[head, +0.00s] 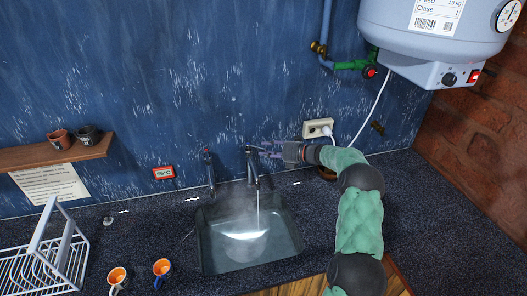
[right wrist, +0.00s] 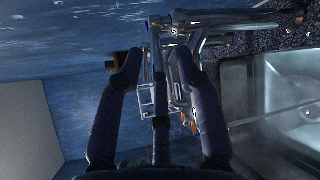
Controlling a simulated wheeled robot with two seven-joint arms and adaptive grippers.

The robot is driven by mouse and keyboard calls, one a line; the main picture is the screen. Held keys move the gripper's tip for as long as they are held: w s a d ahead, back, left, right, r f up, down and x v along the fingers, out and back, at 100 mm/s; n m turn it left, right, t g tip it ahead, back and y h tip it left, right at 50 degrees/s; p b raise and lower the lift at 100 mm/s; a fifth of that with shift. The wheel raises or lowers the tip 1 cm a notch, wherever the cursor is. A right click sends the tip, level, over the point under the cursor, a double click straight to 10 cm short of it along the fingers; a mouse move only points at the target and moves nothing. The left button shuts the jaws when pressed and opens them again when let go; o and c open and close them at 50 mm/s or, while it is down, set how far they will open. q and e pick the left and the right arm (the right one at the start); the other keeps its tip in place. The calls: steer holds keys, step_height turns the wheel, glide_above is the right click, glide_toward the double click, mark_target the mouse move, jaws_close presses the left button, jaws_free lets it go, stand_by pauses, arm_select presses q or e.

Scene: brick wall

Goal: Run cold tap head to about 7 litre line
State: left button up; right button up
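The cold tap head (head: 252,165) stands behind the sink, its spout over the basin. A thin stream of water (head: 258,203) falls from it into the sink (head: 207,256), which holds some water with a haze above. In the head view my right gripper (head: 263,150) reaches in from the right at the tap's top. In the right wrist view its dark fingers (right wrist: 158,60) are apart, with the metal tap (right wrist: 157,85) and a small blue mark between or just beyond them. Contact is unclear. No litre line is readable. My left gripper is not in view.
A red-marked tap (head: 209,172) stands to the left. A small red display (head: 164,172) is on the wall. Two mugs (head: 162,267) and a white dish rack (head: 40,262) are at left. A socket (head: 318,129) and boiler (head: 435,40) are at right.

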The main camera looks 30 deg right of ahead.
steer(key=v, duration=1)
steer(key=shift+s+f, duration=0.1)
steer(key=shift+f, duration=0.05)
stand_by(6.8)
